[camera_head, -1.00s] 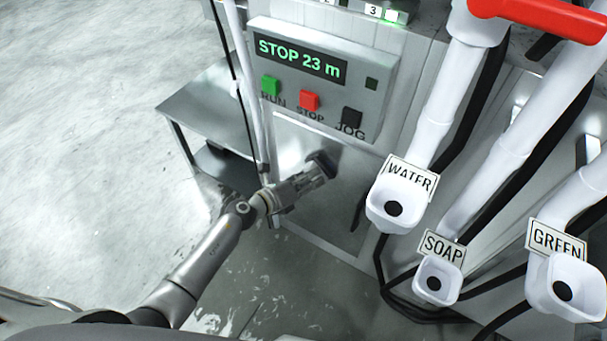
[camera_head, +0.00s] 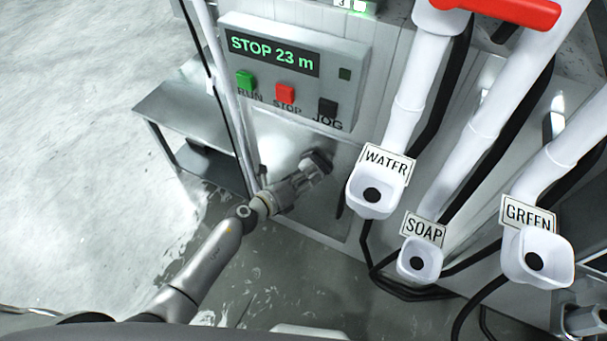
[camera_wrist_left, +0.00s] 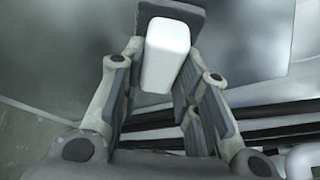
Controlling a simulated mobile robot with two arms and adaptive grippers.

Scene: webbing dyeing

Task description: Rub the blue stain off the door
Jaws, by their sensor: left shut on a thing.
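The door (camera_head: 270,140) is a shiny grey metal panel below the control box in the head view. My left gripper (camera_head: 306,176) is in front of its right part. It is shut on a white block with a dark grey pad (camera_wrist_left: 172,14) on its far end, a scrubber by its look. The scrubber (camera_head: 316,160) is close to the door face in the head view; I cannot tell whether it touches. The white block stands between the fingers in the left wrist view. No blue stain shows; the arm and scrubber hide part of the door. My right gripper is not in view.
A control box (camera_head: 292,72) reading STOP 23 m juts out above the door. A WATER spout (camera_head: 376,190), SOAP spout (camera_head: 420,260) and GREEN spout (camera_head: 538,256) with dark hoses stand to the right. A grey metal table (camera_head: 185,110) and a thin white pole are left. The floor is wet.

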